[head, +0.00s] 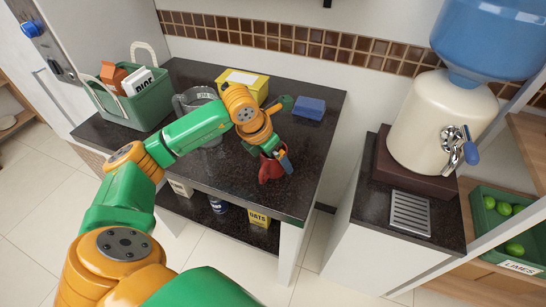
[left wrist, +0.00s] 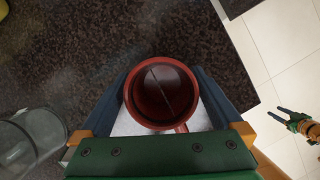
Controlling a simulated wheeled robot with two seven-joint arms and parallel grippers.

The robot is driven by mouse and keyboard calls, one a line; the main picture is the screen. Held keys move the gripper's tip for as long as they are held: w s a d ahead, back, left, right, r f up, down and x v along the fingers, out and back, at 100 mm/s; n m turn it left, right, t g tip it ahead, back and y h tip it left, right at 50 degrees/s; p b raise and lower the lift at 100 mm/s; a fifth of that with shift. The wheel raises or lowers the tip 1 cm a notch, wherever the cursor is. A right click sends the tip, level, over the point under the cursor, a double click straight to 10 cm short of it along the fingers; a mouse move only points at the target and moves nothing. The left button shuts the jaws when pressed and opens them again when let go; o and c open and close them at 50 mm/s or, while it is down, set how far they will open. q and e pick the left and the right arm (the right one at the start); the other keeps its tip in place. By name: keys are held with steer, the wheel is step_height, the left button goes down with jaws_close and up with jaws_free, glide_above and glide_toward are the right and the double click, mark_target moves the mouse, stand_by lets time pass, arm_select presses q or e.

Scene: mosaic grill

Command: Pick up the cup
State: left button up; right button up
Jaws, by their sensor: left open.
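The red cup (head: 268,170) stands near the right front edge of the dark countertop (head: 230,187). In the left wrist view the cup (left wrist: 160,97) is seen from above, with its round mouth between the two blue fingers and its handle toward the palm. My left gripper (head: 276,158) is open around the cup, one finger on each side. I cannot tell whether the fingers touch it. My right gripper (left wrist: 284,114) shows small at the right of the left wrist view, over the floor, with its fingers apart.
A glass pitcher (head: 190,101) stands left of the arm. A green basket (head: 148,108) with cartons, a yellow box (head: 246,82) and a blue block (head: 309,107) are on the counter. A water dispenser (head: 425,125) stands on the right counter. A floor gap separates the counters.

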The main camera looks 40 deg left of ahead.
arm_select(q)
steer(key=shift+w+f, duration=0.1)
steer(key=shift+f, duration=0.35)
steer(key=c, duration=1.2)
steer(key=shift+c, duration=0.2)
steer(key=shift+r, duration=0.15)
